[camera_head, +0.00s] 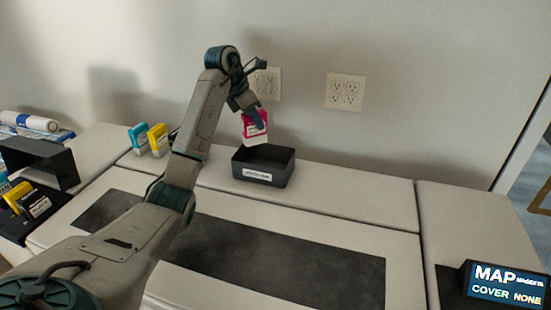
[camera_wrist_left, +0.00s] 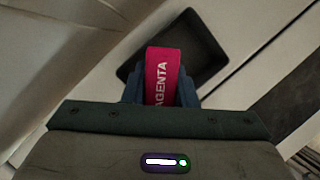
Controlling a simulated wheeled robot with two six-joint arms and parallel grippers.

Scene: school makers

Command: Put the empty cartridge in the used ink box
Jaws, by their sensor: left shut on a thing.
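A magenta cartridge (camera_head: 254,126) with a white lower part hangs in my left gripper (camera_head: 258,113), above the dark open box. In the left wrist view the cartridge (camera_wrist_left: 162,80) reads "MAGENTA" and sits between the fingers of my left gripper (camera_wrist_left: 160,92). The black box (camera_head: 264,168) with a white label stands on the back counter; the label is too small to read. The box (camera_wrist_left: 205,50) also shows behind the cartridge in the left wrist view. The cartridge's lower end is just above or at the box's back rim; I cannot tell which. My right gripper is not in view.
A cyan cartridge (camera_head: 139,138) and a yellow cartridge (camera_head: 158,139) stand on the counter to the left. A dark open unit (camera_head: 40,160) stands at the far left. The counter right of the box is clear.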

